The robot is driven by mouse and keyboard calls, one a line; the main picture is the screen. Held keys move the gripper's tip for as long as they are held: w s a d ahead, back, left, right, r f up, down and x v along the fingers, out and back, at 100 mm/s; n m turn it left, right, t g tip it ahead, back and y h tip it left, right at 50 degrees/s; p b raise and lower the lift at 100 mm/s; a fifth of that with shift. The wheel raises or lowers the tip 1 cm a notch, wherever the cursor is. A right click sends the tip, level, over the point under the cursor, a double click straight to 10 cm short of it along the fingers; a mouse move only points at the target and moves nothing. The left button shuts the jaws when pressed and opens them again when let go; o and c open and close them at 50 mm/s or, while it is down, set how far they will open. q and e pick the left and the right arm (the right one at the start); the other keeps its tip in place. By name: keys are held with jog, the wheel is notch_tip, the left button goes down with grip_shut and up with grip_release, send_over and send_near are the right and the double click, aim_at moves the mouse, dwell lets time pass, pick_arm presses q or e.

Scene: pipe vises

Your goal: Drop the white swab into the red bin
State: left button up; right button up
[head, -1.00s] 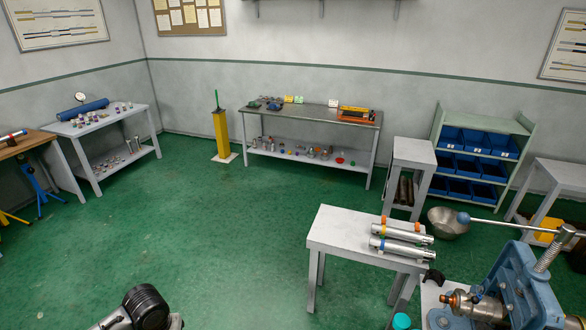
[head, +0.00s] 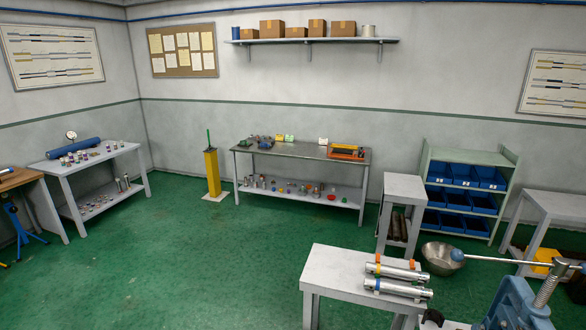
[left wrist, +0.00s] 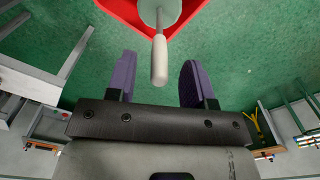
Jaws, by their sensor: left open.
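The bin is cut off by the frame. The head view shows neither the swab, the bin nor either gripper.
In the head view, a small grey table (head: 335,262) with metal pipes (head: 397,287) stands at the front right, beside a blue vise (head: 515,308). A workbench (head: 300,150) and a blue-bin rack (head: 465,195) stand at the back. The green floor (head: 200,265) is open at centre left.

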pick_arm(q)
notch_tip(320, 180, up, 13)
dwell(0.4)
jog(key=shift+f, duration=0.1)
